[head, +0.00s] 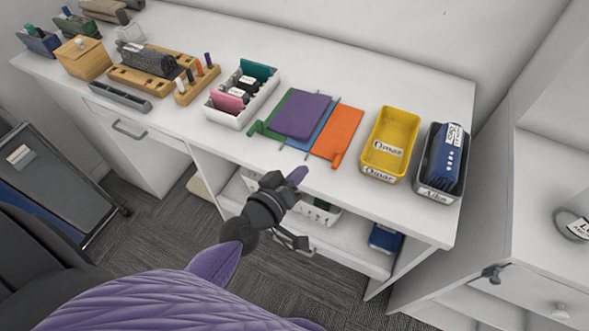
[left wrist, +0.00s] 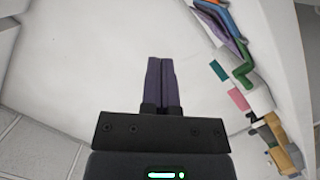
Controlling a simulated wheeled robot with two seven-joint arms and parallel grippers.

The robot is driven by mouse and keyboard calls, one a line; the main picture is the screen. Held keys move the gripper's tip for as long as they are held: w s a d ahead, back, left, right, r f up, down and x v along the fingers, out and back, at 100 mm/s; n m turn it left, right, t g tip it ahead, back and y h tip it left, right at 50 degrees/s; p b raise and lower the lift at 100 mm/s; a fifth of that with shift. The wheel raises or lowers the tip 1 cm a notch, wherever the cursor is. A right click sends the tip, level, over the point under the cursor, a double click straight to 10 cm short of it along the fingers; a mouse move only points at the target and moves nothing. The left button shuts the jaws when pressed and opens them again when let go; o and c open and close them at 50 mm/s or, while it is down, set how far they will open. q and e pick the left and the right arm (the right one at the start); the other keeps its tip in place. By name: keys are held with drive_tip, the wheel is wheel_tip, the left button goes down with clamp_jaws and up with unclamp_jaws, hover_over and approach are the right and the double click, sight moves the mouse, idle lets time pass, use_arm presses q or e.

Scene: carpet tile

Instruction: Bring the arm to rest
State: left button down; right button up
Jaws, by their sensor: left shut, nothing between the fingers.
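My left gripper (head: 297,176) is in front of the white desk's front edge, close to it. Its purple fingers are together with nothing between them. The left wrist view shows the same shut fingers (left wrist: 162,62) against a plain pale surface. My left arm reaches up from the bottom of the head view. My right gripper is not in view.
The white desk (head: 330,68) holds colored folders (head: 300,115), a white divided tray (head: 222,116), a yellow bin (head: 391,130) and a grey bin (head: 436,190). An open shelf (head: 345,228) lies below. A dark cart (head: 62,190) stands left; carpet (head: 160,225) lies between.

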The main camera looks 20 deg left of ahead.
use_arm(q)
drive_tip(key=s+f+m+g+y+b, duration=0.1)
drive_tip(key=s+f+m+g+b, duration=0.3)
drive_tip(key=f, duration=0.7)
drive_tip(key=s+f+g, duration=0.3)
drive_tip(key=s+f, duration=0.4)
drive_tip(key=f, duration=0.5)
drive_tip(key=s+a+f+m+g+b, duration=0.1)
drive_tip(key=s+f+g, duration=0.1)
drive_tip(key=s+f, duration=0.3)
drive_tip(key=s+a+f+m+g+y+b, duration=0.1)
drive_tip(key=s+f+m+g, duration=0.1)
drive_tip(key=s, duration=0.8)
drive_tip(key=s+a+f+m+g+y+b, duration=0.1)
drive_tip(key=s+f+g, duration=0.3)
drive_tip(key=s+f, duration=0.3)
drive_tip(key=shift+s+a+f+m+b, duration=0.3)
drive_tip(key=shift+s+a+b, duration=0.05)
drive_tip(key=shift+s+a, duration=0.05)
